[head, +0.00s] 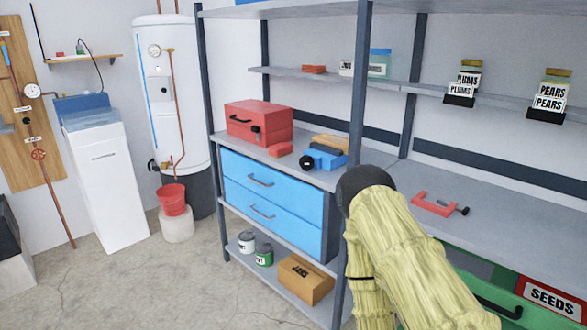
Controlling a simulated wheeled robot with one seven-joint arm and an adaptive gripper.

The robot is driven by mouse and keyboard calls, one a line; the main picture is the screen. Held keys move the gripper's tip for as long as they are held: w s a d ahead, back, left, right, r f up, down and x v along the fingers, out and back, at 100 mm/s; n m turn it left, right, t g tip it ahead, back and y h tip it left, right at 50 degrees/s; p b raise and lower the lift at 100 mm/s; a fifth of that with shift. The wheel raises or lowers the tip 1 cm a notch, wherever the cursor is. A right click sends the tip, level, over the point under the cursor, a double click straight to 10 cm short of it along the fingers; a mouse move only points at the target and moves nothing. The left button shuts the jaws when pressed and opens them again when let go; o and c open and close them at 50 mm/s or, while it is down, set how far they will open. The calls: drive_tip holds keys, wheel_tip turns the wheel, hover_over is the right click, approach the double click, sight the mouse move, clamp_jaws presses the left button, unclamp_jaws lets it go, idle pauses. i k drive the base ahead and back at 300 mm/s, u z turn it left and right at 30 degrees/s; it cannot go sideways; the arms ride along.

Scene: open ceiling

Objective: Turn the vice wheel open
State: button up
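I cannot tell from this view how far the jaws are apart. My pale yellow arm rises at the lower right, and its dark rounded joint is in front of the bench, to the right of the vice. No fingers of my gripper show, and nothing of mine touches the wheel.
A red toolbox (259,122) and a small red block (280,149) stand left of the vice. A tan block (331,142) lies behind it. Blue drawers (270,205) are below. A red clamp (438,204) lies on the right bench. The concrete floor (150,285) at left is clear.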

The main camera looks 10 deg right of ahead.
sight(306, 163)
drive_tip(key=u, duration=0.7)
drive_tip(key=i, duration=0.65)
drive_tip(key=z, duration=0.8)
